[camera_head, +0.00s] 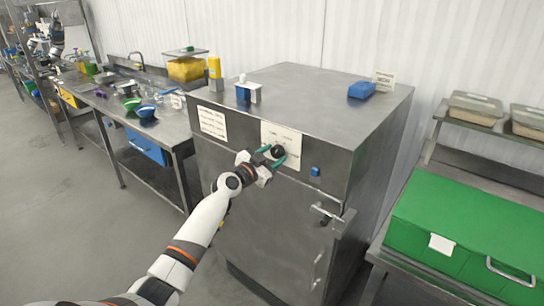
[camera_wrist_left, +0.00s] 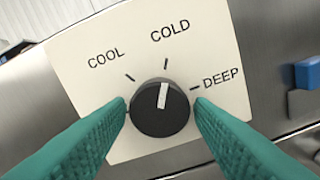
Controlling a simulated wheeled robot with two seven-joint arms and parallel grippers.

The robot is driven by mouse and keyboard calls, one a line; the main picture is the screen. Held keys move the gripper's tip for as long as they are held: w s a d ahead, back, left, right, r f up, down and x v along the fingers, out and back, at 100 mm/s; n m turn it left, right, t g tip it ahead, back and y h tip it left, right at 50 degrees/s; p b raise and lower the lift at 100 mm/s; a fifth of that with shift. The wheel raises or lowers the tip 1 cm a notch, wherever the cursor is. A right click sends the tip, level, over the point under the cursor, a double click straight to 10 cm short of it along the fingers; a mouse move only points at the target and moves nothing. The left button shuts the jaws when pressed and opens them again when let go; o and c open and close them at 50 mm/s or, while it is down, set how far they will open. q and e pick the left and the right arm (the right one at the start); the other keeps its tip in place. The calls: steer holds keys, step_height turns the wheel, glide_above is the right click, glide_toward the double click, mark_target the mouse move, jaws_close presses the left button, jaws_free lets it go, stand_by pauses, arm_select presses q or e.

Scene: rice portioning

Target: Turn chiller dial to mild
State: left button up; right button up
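The chiller (camera_head: 255,220) is a big steel cabinet with a white dial plate (camera_head: 290,138) on its upper front. The black dial (camera_wrist_left: 160,108) shows in the left wrist view, and in the head view too (camera_head: 278,151). Its white pointer points up, close to the COLD mark. COOL is at the upper left and DEEP at the right; no MILD label is visible. My left gripper (camera_wrist_left: 160,106) has its green fingers on either side of the dial, with narrow gaps visible. It also shows in the head view (camera_head: 274,158). My right gripper is not in view.
A blue button (camera_head: 315,171) and a door handle (camera_head: 328,214) are on the chiller front, right of the dial. A blue block (camera_head: 361,90) lies on top. A green box (camera_head: 465,235) stands at the right; a steel bench (camera_head: 172,128) at the left.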

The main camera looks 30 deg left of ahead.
arm_select(q)
steer(key=c, duration=0.6)
steer(key=shift+c, duration=0.4)
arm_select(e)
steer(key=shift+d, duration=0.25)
